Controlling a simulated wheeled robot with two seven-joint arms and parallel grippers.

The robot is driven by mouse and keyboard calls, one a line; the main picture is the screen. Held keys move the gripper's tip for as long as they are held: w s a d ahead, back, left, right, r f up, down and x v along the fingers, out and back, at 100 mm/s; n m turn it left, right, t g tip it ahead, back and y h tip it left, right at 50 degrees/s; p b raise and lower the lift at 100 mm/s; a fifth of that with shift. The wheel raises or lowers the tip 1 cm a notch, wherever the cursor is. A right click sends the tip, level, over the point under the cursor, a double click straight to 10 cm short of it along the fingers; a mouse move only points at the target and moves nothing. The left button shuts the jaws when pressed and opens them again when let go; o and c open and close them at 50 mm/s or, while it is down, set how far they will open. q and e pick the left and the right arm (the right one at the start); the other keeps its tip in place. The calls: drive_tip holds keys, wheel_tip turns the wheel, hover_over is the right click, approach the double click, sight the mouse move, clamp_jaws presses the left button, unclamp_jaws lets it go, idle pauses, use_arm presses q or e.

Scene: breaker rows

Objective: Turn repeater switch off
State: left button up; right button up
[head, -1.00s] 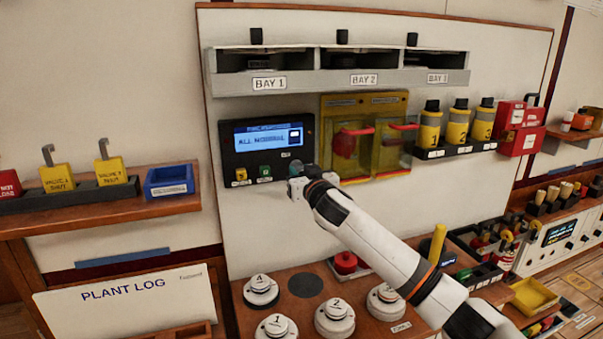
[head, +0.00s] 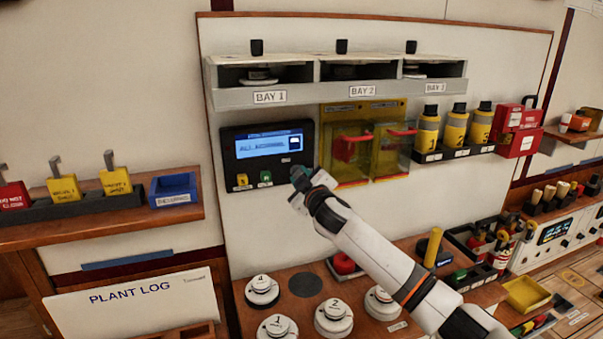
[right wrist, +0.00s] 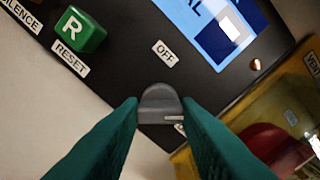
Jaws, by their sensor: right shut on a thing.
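The repeater panel (head: 228,150) is a black box on the wall board with a lit blue display (head: 268,144). In the right wrist view, its dark grey switch (right wrist: 161,101) sits below the OFF label (right wrist: 165,53). My right gripper (head: 300,178) is at the panel's lower right corner. In the right wrist view, its green fingers (right wrist: 160,122) are shut on the switch, one on each side. The fingers hide the switch's base, so I cannot tell its position. My left gripper is not in view.
A green RESET button (right wrist: 80,30) is on the same panel, left of the switch. A yellow see-through cover box (head: 362,112) stands close on the right. Bay shelves (head: 340,94) are above. White numbered knobs (head: 334,318) stand on the bench below.

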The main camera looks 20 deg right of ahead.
drive_tip(key=shift+n+p, duration=2)
drive_tip(key=shift+n, duration=2.3)
drive_tip(key=shift+f+n, duration=0.1)
drive_tip(key=shift+n, duration=0.2)
drive_tip(key=o, duration=1)
drive_tip(key=shift+c, duration=0.2)
